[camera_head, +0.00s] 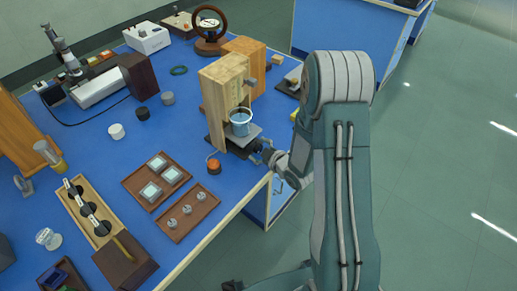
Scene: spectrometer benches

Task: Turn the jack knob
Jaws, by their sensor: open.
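A small jack with a dark flat top plate (228,144) stands at the right edge of the blue bench, in front of a light wooden housing (213,98). A beaker of blue liquid (240,124) stands upright on the plate. My gripper (259,150) is open, at the right side of the jack, close to it. I cannot tell if it touches. The jack's knob is not clearly visible; the gripper may hide it. A small round orange-topped piece (214,166) sits on the bench in front of the jack.
Brown trays (158,197) with square and round pieces lie to the left on the blue bench (100,158). A wooden rack (69,207) stands farther left. A dark handwheel (209,40) stands behind the housing. The floor right of the bench is clear.

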